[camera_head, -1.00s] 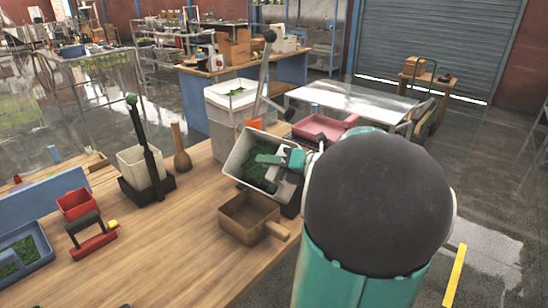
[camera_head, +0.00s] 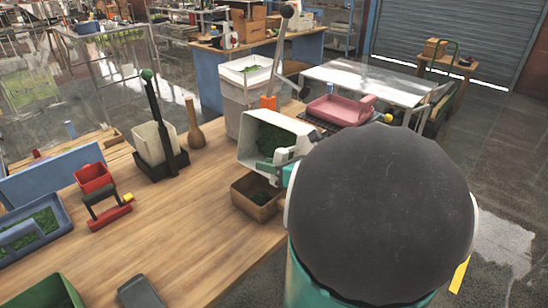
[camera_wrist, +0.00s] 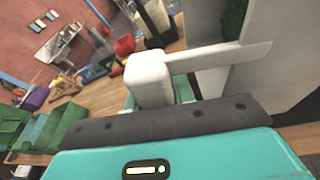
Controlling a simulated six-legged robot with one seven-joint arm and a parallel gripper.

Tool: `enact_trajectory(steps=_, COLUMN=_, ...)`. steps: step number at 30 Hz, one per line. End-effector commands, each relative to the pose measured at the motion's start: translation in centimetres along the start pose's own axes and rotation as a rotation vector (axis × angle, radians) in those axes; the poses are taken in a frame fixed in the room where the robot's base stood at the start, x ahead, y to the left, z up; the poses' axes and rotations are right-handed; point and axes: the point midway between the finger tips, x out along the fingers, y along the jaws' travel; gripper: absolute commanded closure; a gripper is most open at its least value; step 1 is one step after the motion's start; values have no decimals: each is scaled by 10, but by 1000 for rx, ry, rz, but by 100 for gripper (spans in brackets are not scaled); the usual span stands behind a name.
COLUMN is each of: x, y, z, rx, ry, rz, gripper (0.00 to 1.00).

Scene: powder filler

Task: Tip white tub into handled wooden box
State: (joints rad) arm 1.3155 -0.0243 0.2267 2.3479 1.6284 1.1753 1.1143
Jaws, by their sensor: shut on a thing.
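The white tub (camera_head: 297,122) is tipped on its side above the handled wooden box (camera_head: 239,206). Its mouth faces left, and green powder or granules lie inside it. My gripper (camera_head: 278,167) is shut on the tub's lower near rim. Some green material shows inside the wooden box, below the tub. The box's handle is hidden behind my arm. In the wrist view, a pale gripper finger (camera_wrist: 149,80) is beside the tub's wall (camera_wrist: 292,60), which fills the right side.
A pink tray (camera_head: 340,109) sits behind the tub. A white bin (camera_head: 232,106) with a lever stands behind left. A cream container (camera_head: 154,143) in a black holder, a red scoop (camera_head: 93,178) and a blue tray (camera_head: 60,230) are left. The table's middle is clear.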

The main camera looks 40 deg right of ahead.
Motion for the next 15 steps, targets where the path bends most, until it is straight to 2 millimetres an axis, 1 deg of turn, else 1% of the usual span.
enact_trajectory(steps=15, x=9, y=9, z=-34, rx=-211, ry=0, rz=-50, gripper=100)
